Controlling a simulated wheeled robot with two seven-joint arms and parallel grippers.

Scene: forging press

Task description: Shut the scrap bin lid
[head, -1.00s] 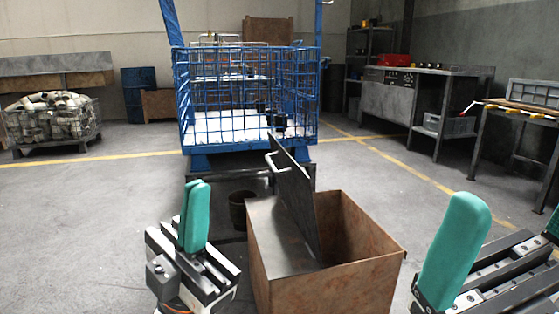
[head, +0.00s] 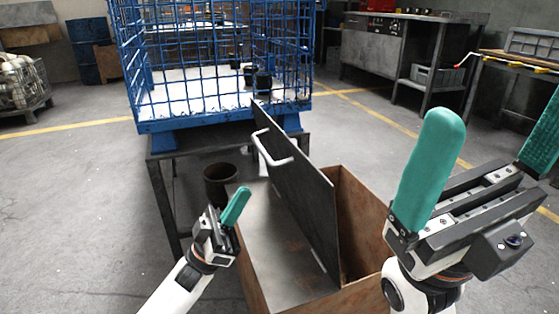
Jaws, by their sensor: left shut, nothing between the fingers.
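The scrap bin (head: 366,232) is a rust-brown box in front of me. A flat metal plate (head: 268,240) covers its left part and the right part is open. The dark lid (head: 300,190) stands raised, roughly upright, along the middle of the bin, with a pale bar handle (head: 268,152) on its left face. My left gripper (head: 237,203), with teal fingers, is shut and empty, left of the lid and near the bin's left side. My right gripper (head: 498,118) is open, its teal fingers wide apart, right of the bin and clear of the lid.
A blue wire cage (head: 215,75) stands on a dark stand (head: 163,190) just behind the bin. A dark bucket (head: 221,184) is by the bin's back left. Workbenches (head: 405,52) stand at the back right.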

